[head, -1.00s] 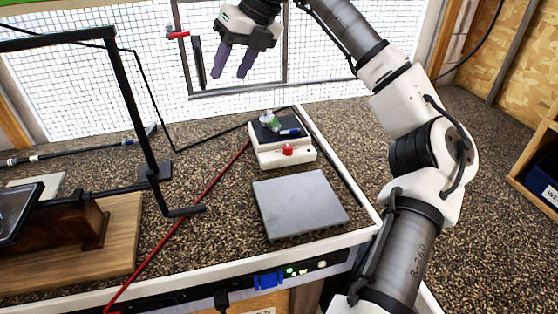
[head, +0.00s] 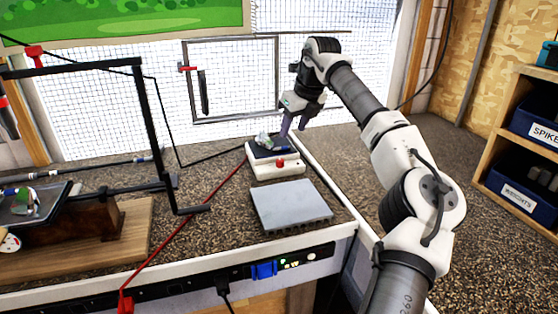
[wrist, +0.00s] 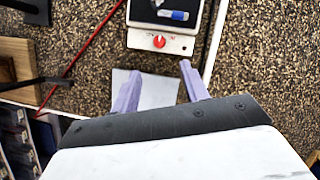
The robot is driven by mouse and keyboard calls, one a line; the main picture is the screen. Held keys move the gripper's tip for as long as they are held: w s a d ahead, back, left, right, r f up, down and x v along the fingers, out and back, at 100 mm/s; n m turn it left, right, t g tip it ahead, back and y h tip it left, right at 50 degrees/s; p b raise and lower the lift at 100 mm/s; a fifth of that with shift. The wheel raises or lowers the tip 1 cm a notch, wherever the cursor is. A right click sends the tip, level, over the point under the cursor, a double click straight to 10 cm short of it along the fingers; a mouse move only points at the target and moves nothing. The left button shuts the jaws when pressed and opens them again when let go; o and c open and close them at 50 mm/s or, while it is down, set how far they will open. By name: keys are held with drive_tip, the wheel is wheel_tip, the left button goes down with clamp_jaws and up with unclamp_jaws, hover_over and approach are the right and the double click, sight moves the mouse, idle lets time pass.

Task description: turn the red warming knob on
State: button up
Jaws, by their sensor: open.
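The red warming knob (head: 280,163) is on the front face of a small white warming unit (head: 290,169) on the bench. My gripper (head: 293,132) has purple fingers and is above the back right of the unit in the head view. In the wrist view the fingers (wrist: 158,78) are apart with nothing between them. The gripper is not touching the knob.
The unit's dark top holds a blue-labelled tube (wrist: 173,14) and a crumpled clear item (head: 264,140). A grey plate (head: 290,206) lies in front. A red cable (head: 200,207) runs left of the unit. A black frame (head: 150,130) stands at left.

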sight(281, 160)
drive_tip(key=p+x, duration=0.2)
drive_tip(key=x, duration=1.1)
drive_tip(key=shift+a+p, duration=0.1)
drive_tip(key=shift+p, duration=0.2)
drive_tip(key=shift+c, duration=0.2)
drive_tip(key=c, duration=0.9)
